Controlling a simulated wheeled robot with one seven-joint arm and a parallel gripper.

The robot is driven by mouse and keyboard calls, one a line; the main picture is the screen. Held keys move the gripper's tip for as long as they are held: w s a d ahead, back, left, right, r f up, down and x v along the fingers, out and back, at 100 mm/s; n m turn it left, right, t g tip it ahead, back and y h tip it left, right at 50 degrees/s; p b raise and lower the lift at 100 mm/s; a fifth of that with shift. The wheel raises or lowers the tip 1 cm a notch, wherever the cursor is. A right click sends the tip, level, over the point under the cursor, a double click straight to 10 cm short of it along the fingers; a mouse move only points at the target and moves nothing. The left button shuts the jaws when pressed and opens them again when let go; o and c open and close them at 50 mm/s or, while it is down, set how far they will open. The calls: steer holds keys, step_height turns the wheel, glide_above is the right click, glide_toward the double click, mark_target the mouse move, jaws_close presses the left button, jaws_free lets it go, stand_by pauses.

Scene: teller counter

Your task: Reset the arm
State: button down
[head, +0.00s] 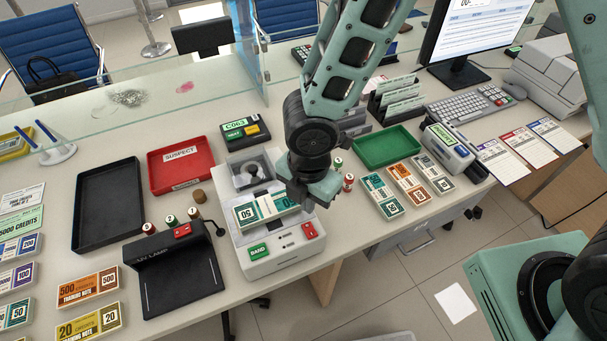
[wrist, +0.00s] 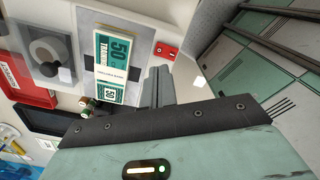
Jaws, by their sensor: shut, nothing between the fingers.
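My gripper (head: 309,203) is shut and empty in the head view, hanging at the right side of the white banding machine (head: 273,265). In the wrist view its fingers (wrist: 158,85) show together at the middle, beside the teal-and-white 50 note bundle (wrist: 119,62). That bundle lies on top of the banding machine in the head view (head: 265,208). My gripper hides part of the machine's right side and the counter behind it. I cannot tell whether the fingers touch the machine.
A lamp unit (head: 178,285) and black tray (head: 108,205) stand to the left, with a red SUSPECT tray (head: 180,180) behind. A green tray (head: 387,146) and note bundles (head: 408,184) lie right. Small rolls (head: 348,182) stand close by my gripper. A glass screen (head: 130,97) runs behind.

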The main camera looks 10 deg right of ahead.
steer(key=s+d+r+m+b, duration=0.1)
steer(key=s+d+r+m, duration=0.3)
steer(key=r+m, duration=0.3)
steer(key=s+d+r+m+b, duration=0.2)
steer(key=s+d+r+m, duration=0.2)
steer(key=s+r+m, duration=0.3)
steer(key=shift+r+m+y+b, duration=0.3)
steer(key=shift+r+m, duration=0.3)
steer(key=shift+m, duration=2.1)
steer(key=shift+s, duration=0.1)
